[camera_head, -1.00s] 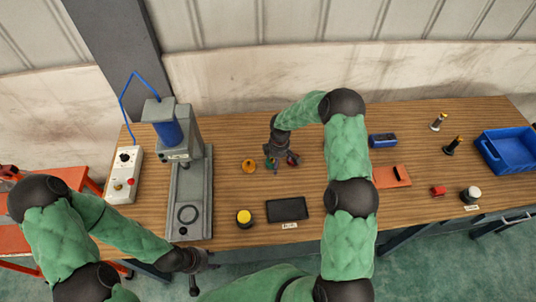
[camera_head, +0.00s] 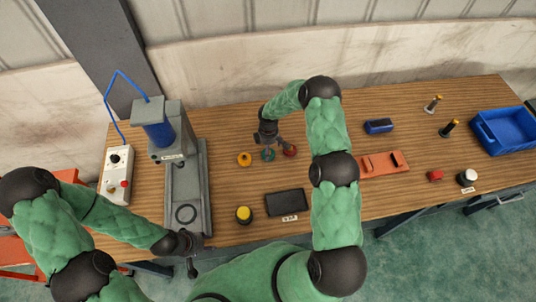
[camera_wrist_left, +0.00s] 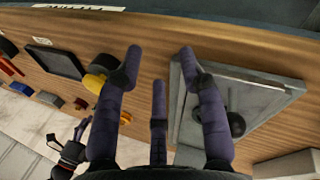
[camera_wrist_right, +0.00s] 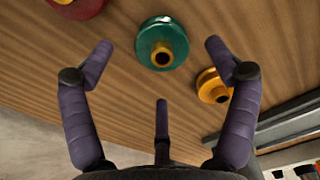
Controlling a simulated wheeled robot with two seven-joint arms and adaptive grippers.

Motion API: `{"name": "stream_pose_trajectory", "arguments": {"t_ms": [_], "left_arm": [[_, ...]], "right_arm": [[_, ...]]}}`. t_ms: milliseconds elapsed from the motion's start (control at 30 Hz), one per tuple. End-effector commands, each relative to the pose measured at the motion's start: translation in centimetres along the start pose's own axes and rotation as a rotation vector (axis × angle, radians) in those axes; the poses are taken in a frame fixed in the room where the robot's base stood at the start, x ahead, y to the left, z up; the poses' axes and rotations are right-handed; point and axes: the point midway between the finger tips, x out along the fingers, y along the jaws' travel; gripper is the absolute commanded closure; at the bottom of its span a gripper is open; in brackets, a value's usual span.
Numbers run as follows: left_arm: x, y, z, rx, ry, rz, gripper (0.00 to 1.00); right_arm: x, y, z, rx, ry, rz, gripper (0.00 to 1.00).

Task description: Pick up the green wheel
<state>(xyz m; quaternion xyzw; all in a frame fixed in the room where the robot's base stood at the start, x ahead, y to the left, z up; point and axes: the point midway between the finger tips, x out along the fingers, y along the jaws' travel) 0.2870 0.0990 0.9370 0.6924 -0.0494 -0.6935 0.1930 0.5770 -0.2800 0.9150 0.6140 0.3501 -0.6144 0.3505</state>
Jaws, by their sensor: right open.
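The green wheel (camera_head: 268,155) lies on the wooden table, between an orange wheel (camera_head: 245,159) and a red wheel (camera_head: 290,150). My right gripper (camera_head: 271,143) is open, pointing down above it. In the right wrist view, the green wheel (camera_wrist_right: 155,30) with its yellow hub shows between and beyond the spread fingertips, apart from them. The orange wheel (camera_wrist_right: 213,88) is near the right finger. My left gripper (camera_wrist_left: 160,62) is open and empty, by the front edge of the table near the grey press.
The grey press (camera_head: 187,190) and a control box (camera_head: 117,175) stand at left. A yellow button (camera_head: 244,214) and a dark tray (camera_head: 287,202) lie in front of the wheels. A red plate (camera_head: 370,165), blue block (camera_head: 378,126) and blue bin (camera_head: 503,128) are at right.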

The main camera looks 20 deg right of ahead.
Motion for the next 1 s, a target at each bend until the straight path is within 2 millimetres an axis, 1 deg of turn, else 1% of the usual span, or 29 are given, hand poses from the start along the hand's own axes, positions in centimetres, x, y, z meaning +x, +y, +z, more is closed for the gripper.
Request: {"name": "stream_pose_trajectory", "arguments": {"t_ms": [200, 333, 467, 667, 700, 767, 800, 867, 900, 1000], "left_arm": [[-0.8, 0.3, 0.0, 0.000, 0.000, 0.000, 0.60], [-0.8, 0.3, 0.0, 0.000, 0.000, 0.000, 0.60], [-0.9, 0.3, 0.0, 0.000, 0.000, 0.000, 0.60], [-0.9, 0.3, 0.0, 0.000, 0.000, 0.000, 0.60], [-0.9, 0.3, 0.0, 0.000, 0.000, 0.000, 0.60], [-0.9, 0.3, 0.0, 0.000, 0.000, 0.000, 0.60], [-0.9, 0.3, 0.0, 0.000, 0.000, 0.000, 0.60], [-0.9, 0.3, 0.0, 0.000, 0.000, 0.000, 0.60], [-0.9, 0.3, 0.0, 0.000, 0.000, 0.000, 0.60], [-0.9, 0.3, 0.0, 0.000, 0.000, 0.000, 0.60]], "right_arm": [[2.6, -0.2, -0.1, 0.000, -0.001, -0.003, 0.12], [3.8, -0.2, -0.1, 0.000, 0.000, -0.002, 0.12], [4.3, -0.1, -0.2, 0.001, 0.001, 0.001, 0.12], [4.3, -0.1, -0.2, 0.000, 0.001, 0.000, 0.12], [4.3, -0.2, -0.1, 0.000, 0.001, 0.000, 0.18], [4.3, -0.2, -0.1, 0.000, 0.001, 0.000, 0.35], [4.3, -0.2, -0.1, 0.000, 0.001, 0.000, 0.46], [4.3, -0.2, -0.1, 0.000, 0.000, -0.001, 0.63], [4.3, -0.2, -0.1, 0.000, 0.000, 0.000, 0.74], [4.2, -0.1, -0.2, 0.001, 0.001, 0.002, 0.99]]}}
